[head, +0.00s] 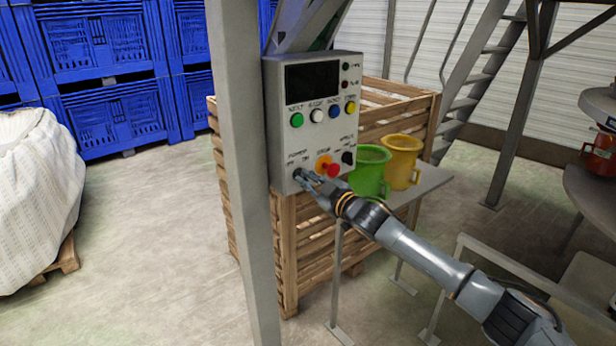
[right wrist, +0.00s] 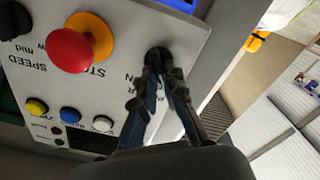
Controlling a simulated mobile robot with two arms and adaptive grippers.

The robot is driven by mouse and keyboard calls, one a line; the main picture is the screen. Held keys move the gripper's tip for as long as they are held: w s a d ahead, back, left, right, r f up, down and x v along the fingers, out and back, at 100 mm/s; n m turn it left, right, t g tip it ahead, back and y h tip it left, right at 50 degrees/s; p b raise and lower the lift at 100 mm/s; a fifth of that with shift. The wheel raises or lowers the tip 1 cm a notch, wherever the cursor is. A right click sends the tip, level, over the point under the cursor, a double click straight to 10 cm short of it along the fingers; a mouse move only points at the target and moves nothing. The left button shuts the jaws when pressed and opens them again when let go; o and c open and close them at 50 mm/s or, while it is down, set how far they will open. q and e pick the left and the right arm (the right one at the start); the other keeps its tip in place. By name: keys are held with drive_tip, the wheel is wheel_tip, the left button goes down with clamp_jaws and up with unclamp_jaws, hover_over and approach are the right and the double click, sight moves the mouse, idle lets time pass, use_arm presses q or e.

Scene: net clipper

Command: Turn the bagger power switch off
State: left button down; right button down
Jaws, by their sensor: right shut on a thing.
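The bagger control panel (head: 325,138) is a light grey box on a post, with a dark screen, coloured buttons and knobs. The power switch (head: 298,174) is a small black knob at its lower left, mostly hidden by my gripper in the head view. In the right wrist view the black switch knob (right wrist: 157,55) sits between my fingertips. My right gripper (head: 305,179) is at the panel's lower left, shut on the power switch. The switch's exact angle cannot be made out. My left gripper is not in view.
The red stop button (head: 332,170) is close to the right of my gripper. A black speed knob (head: 348,157) is beyond it. Green (head: 369,175) and yellow (head: 402,160) buckets stand right of the panel. A grey post (head: 242,150) rises just left.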

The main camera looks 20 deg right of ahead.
drive_tip(key=shift+n, duration=0.7)
drive_tip(key=shift+f+n, duration=0.1)
drive_tip(key=shift+n, duration=0.2)
drive_tip(key=c, duration=1.4)
unclamp_jaws()
drive_tip(key=v, duration=1.2)
